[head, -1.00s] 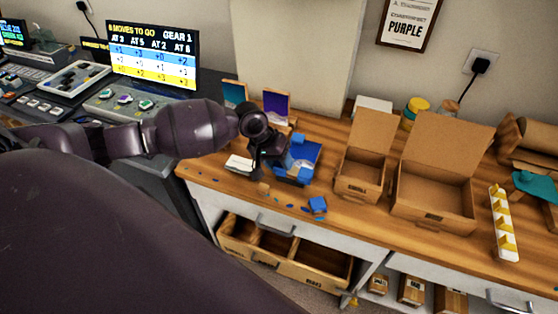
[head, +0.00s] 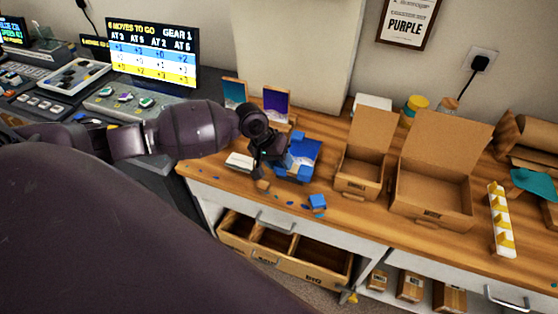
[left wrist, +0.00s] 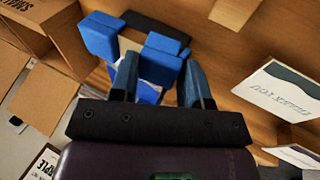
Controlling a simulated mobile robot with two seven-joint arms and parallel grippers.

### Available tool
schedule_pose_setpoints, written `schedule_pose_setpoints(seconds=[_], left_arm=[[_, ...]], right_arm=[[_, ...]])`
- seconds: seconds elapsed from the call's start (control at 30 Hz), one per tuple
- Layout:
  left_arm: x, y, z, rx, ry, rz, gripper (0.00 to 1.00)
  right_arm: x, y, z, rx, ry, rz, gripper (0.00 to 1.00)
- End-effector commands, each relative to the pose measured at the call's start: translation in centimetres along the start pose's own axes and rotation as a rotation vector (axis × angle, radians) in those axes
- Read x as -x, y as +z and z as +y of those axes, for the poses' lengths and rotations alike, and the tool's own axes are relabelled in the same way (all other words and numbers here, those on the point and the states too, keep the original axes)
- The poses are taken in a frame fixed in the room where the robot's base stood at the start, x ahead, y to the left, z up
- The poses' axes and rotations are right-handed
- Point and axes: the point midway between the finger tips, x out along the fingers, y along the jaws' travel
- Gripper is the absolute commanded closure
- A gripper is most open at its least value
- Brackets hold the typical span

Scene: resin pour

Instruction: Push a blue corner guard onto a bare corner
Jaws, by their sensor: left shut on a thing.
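A panel with a blue picture (head: 307,152) lies on the wooden worktop, with blue corner guards at several corners. One guard (head: 298,136) is at its far edge and another (head: 304,173) at its near edge. A loose blue guard (head: 317,201) lies nearer the front edge. My left gripper (head: 275,160) is over the panel's left side. In the left wrist view, my left gripper (left wrist: 160,66) is shut on a blue corner guard (left wrist: 165,52). Another blue guard (left wrist: 101,36) is beside it. The fingers partly hide the panel, so I cannot tell whether the held guard is seated. My right gripper is not in view.
Two open cardboard boxes, a small one (head: 361,181) and a larger one (head: 432,205), stand right of the panel. A white card (head: 239,161) lies left of it. Small blue bits lie in front. A wooden drawer (head: 303,266) is open below.

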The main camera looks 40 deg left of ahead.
Motion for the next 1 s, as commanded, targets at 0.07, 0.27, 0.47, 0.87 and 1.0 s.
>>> schedule_pose_setpoints(seconds=[0.07, 0.27, 0.47, 0.87, 1.0], left_arm=[[0.03, -0.10, 0.12, 0.000, 0.001, 0.001, 0.83], [-0.17, -0.22, 0.19, -0.001, 0.001, 0.000, 0.83], [-0.25, -0.22, 0.16, -0.001, 0.000, 0.000, 0.83], [-0.24, -0.22, 0.15, -0.001, 0.000, 0.000, 0.28], [-0.10, -0.25, 0.20, -0.001, 0.000, 0.001, 0.28]], right_arm=[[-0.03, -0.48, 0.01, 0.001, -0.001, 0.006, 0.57], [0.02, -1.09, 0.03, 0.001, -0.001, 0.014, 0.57], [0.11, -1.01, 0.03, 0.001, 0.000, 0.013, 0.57], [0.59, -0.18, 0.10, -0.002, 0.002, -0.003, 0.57], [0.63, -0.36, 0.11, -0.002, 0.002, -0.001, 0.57]])
